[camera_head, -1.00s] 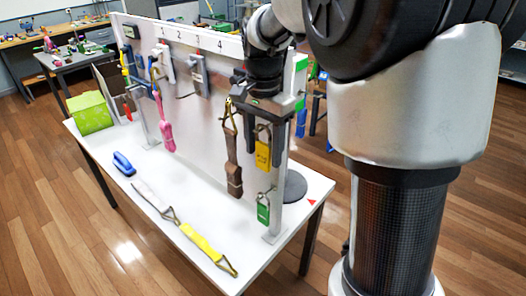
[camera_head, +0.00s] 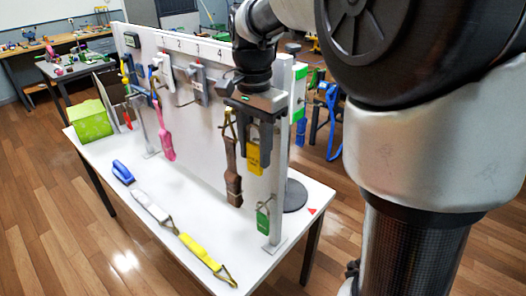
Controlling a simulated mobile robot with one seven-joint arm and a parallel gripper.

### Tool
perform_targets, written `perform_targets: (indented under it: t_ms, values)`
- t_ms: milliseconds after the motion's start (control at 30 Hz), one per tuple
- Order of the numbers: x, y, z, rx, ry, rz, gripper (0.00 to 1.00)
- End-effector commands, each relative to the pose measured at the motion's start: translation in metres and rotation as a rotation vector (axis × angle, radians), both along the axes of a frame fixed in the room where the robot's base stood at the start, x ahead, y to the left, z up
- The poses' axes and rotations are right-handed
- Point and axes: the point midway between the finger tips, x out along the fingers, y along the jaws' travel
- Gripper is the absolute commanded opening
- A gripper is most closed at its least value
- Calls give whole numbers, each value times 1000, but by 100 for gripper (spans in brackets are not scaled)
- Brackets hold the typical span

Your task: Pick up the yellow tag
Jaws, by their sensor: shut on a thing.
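The yellow tag (camera_head: 254,158) hangs upright with dark print on it, near the right end of the white panel. My gripper (camera_head: 259,160) points down from above, with its two dark fingers close together at the tag. It is shut on the tag, and the fingers partly cover the tag's sides and top. I cannot tell whether the tag's loop is still on a hook.
A brown strap (camera_head: 232,170) hangs just left of the tag. A green tag (camera_head: 262,220) hangs below, by the post. A pink strap (camera_head: 165,135) hangs further left. A yellow strap (camera_head: 200,250) and blue handle (camera_head: 122,172) lie on the white table (camera_head: 115,205).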

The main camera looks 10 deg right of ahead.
Motion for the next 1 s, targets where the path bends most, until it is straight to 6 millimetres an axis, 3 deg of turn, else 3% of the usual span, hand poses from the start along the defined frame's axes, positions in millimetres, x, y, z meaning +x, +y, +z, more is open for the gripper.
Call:
perform_targets:
  t_ms: [300, 500, 733, 1000]
  values:
    - [-47, 65, -1, -1, -2, 5, 13]
    - [-71, 98, -1, -1, -2, 3, 13]
    - [-86, 118, 0, 0, -1, 1, 13]
    - [-90, 123, 0, -1, -1, -1, 13]
